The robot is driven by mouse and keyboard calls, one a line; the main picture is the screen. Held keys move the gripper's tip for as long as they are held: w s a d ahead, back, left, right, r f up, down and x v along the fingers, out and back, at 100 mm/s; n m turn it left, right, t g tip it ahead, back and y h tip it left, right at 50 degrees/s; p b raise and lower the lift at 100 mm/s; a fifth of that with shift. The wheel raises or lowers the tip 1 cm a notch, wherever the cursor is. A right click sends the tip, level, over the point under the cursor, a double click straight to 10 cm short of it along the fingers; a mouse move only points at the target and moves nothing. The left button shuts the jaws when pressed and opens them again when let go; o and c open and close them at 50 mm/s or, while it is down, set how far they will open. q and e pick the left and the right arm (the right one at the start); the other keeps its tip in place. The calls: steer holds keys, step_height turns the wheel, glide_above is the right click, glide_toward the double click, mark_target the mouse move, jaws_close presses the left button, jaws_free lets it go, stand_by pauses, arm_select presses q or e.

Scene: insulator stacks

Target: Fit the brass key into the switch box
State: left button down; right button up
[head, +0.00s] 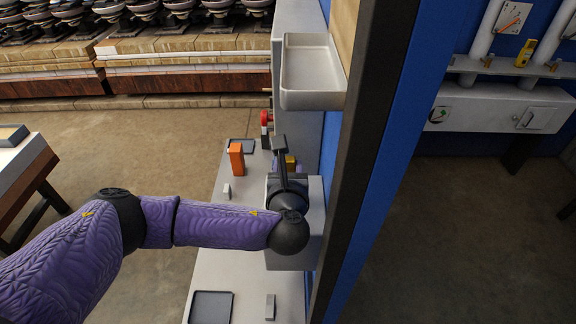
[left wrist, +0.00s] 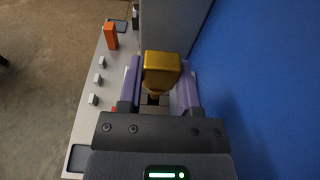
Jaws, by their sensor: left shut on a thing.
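The brass key (head: 290,161) shows as a small yellow block at my left gripper (head: 287,170) in the head view. In the left wrist view the brass key (left wrist: 162,68) sits between the two purple fingers of my left gripper (left wrist: 160,85), which is shut on it. A dark piece shows just below its gold head; its lower end is hidden. A light grey box (head: 308,215) stands on the bench under my left gripper, partly covered by my arm. I cannot tell whether it is the switch box, or whether the key touches it. My right gripper is not in view.
An orange block (head: 237,158) stands on the narrow grey bench (head: 205,268), with small grey blocks and a dark tray (head: 211,307). A grey cabinet (head: 296,22) and a blue wall (head: 385,150) border the right side. A pale tray (head: 312,75) juts out above.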

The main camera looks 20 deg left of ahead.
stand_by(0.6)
arm_select(q)
steer(key=shift+p, duration=0.35)
steer(key=shift+f+b, duration=1.65)
steer(key=shift+f, duration=0.75)
steer(key=shift+c, duration=1)
jaws_free()
steer(key=v, duration=1)
